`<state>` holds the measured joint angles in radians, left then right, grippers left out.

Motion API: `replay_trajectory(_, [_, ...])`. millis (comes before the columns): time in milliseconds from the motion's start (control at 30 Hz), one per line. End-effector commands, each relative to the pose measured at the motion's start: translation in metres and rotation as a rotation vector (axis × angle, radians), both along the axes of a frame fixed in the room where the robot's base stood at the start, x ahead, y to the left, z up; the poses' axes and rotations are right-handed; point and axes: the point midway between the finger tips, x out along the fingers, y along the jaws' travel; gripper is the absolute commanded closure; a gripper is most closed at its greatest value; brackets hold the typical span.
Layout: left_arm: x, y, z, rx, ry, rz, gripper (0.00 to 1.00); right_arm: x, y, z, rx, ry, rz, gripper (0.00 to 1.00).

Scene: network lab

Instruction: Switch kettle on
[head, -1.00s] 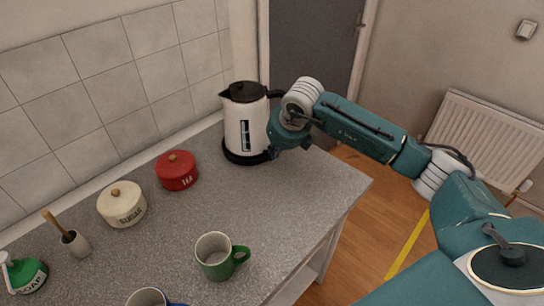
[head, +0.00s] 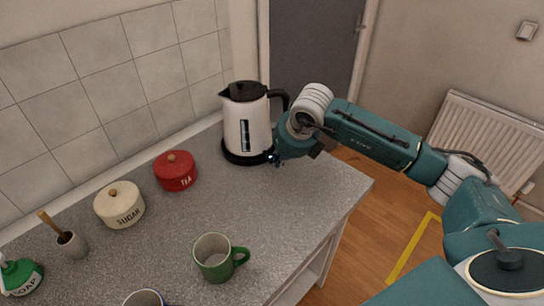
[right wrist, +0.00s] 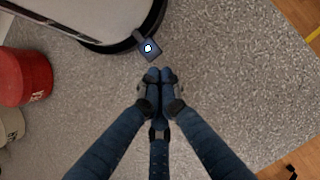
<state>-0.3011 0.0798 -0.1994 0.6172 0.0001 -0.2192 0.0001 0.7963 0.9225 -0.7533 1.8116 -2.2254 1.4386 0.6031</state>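The kettle (head: 247,128) is white with a black lid and handle and stands upright on its black base (head: 243,157) at the back of the worktop. In the right wrist view the kettle's lower edge (right wrist: 85,20) shows at the top. A small dark switch (right wrist: 149,47) with a glowing white light sticks out from the base. My right gripper (head: 277,159) is beside the base in the head view. In the right wrist view its fingers (right wrist: 160,76) are together with nothing between them, just short of the switch, with a small gap. My left gripper is not in view.
A red tea tin (head: 176,172), a cream sugar tin (head: 120,205), a green mug (head: 215,262) and a soap bottle (head: 20,277) stand on the grey worktop (head: 280,215). The tiled wall is behind.

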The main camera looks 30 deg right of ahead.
Motion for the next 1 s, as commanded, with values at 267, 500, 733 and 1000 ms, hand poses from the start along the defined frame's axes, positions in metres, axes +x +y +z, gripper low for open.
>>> replay_trajectory(267, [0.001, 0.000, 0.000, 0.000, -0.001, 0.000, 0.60, -0.014, -0.001, 0.033, 0.000, -0.006, 0.001, 1.00])
replay_trajectory(500, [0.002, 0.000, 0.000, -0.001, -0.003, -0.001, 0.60, -0.037, -0.002, 0.079, -0.001, -0.005, 0.000, 1.00])
replay_trajectory(733, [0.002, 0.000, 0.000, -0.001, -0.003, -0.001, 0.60, -0.050, -0.002, 0.104, -0.001, -0.002, 0.000, 1.00])
replay_trajectory(1000, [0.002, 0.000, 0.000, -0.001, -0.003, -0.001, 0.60, -0.053, -0.002, 0.108, 0.000, 0.000, 0.000, 1.00])
